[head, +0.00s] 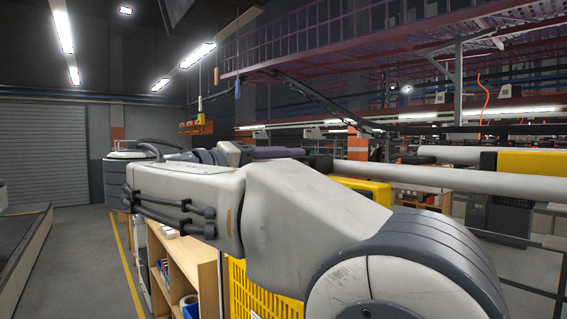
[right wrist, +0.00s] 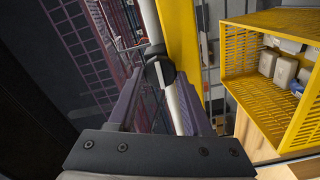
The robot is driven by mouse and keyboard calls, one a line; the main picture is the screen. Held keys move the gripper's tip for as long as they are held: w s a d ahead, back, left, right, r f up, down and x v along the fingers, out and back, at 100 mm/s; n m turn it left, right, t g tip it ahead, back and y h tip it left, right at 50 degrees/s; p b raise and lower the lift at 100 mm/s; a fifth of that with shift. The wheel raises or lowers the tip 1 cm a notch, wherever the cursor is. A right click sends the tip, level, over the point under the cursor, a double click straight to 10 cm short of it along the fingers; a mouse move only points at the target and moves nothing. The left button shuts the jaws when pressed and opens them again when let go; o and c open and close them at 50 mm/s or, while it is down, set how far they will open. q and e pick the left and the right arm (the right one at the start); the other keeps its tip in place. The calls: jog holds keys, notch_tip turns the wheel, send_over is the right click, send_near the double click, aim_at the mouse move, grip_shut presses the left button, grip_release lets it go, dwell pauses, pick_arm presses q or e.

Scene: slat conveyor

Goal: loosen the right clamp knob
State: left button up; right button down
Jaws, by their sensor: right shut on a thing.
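The clamp knob (right wrist: 158,73) is a small black piece against a pale rail (right wrist: 149,22) in the right wrist view. My right gripper (right wrist: 161,76) has its two dark purple-grey fingers on either side of the knob and is shut on it at the fingertips. The fingers partly cover the knob's sides, and I cannot tell how far it is turned. In the head view my own arm fills the middle and the knob cannot be made out. My left gripper is in neither view.
A yellow beam (right wrist: 181,40) runs close beside the knob. A yellow crate (right wrist: 240,50) with pale boxes is at the right of the wrist view. In the head view, pale rails (head: 440,178) run to the right, and wooden shelving (head: 207,280) stands below my arm.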

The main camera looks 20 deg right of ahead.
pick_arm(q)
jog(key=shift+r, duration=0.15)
pick_arm(e)
jog(key=shift+n, duration=0.3)
jog(key=shift+c, duration=1.6)
grip_release()
